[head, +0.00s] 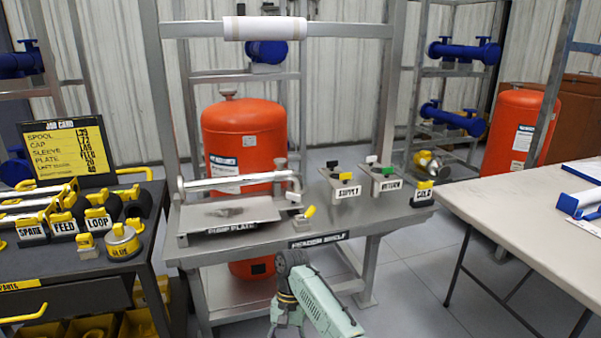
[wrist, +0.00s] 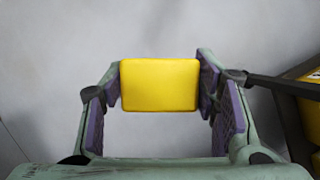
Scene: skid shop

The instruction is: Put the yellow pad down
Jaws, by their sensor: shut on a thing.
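The yellow pad (wrist: 160,85) is a rounded yellow block seen in the wrist view. It sits between the two purple-lined fingers of my gripper (wrist: 158,92), which is shut on it. The pad is held in the air; behind it in that view is a plain grey surface that looks like floor. In the head view my green arm shows at the bottom middle, but I cannot make out the fingertips or the held pad there.
A grey metal bench (head: 275,245) stands ahead with a plate, a roller and labelled blocks. A dark cart (head: 155,218) with yellow-topped parts is at left. A pale table (head: 500,205) is at right. A dark frame (wrist: 285,105) with yellow items edges the wrist view.

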